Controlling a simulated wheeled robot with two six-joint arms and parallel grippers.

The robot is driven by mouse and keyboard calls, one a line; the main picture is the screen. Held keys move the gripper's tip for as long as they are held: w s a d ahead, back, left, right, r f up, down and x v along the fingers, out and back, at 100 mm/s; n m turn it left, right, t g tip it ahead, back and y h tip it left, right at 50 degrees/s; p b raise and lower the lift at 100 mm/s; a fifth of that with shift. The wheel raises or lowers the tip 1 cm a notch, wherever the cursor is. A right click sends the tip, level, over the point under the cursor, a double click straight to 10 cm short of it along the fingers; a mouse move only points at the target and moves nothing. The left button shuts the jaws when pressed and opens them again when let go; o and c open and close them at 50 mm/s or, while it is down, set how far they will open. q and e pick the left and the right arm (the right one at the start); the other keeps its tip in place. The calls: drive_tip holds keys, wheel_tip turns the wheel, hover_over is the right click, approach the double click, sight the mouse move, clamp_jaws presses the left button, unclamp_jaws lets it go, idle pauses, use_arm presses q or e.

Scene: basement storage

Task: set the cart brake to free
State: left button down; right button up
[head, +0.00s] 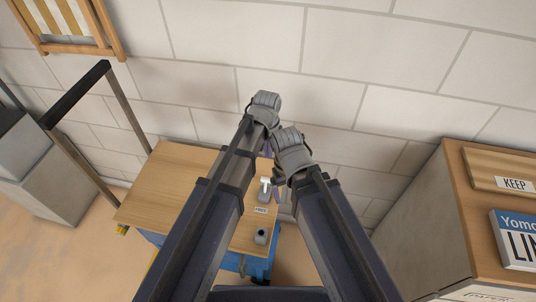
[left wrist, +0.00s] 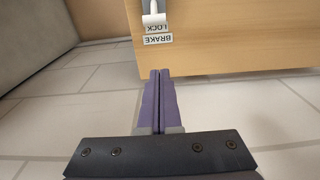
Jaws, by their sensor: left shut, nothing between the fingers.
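The cart's wooden top (head: 180,185) is below my arms in the head view. A brake lever with a white handle (head: 265,182) stands on a grey base near its right edge, by a small label (head: 261,210) that seems to read FREE. In the left wrist view the white handle (left wrist: 153,17) is at the top, beside upside-down LOCK and BRAKE labels (left wrist: 158,39). My left gripper (left wrist: 160,73) is shut and empty, its purple fingertips just short of the cart edge in that picture. My right gripper (head: 277,193) is mostly hidden behind its wrist; its jaws cannot be made out.
A black-topped frame (head: 78,92) rises at the cart's left, beside a grey box (head: 48,180). A pale block wall (head: 375,95) is close behind the cart.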

sight(265, 187)
use_arm(q)
drive_tip(key=f+b, duration=0.2)
drive_tip(key=f, duration=0.1)
drive_tip(key=f+b, duration=0.2)
drive_tip(key=b, duration=0.1)
drive_tip(key=f+b, duration=0.3)
drive_tip(key=shift+w+f, duration=0.3)
drive_tip(key=s, duration=0.1)
drive_tip(key=s+p, duration=0.1)
drive_tip(key=s+r, duration=0.1)
drive_tip(key=shift+s+a+r, duration=0.1)
drive_tip(key=shift+s+a, duration=0.25)
drive_tip(key=shift+s, duration=0.05)
drive_tip(key=shift+s+r+t, duration=0.2)
drive_tip(key=shift+s+t, duration=0.15)
drive_tip(key=shift+t, duration=0.25)
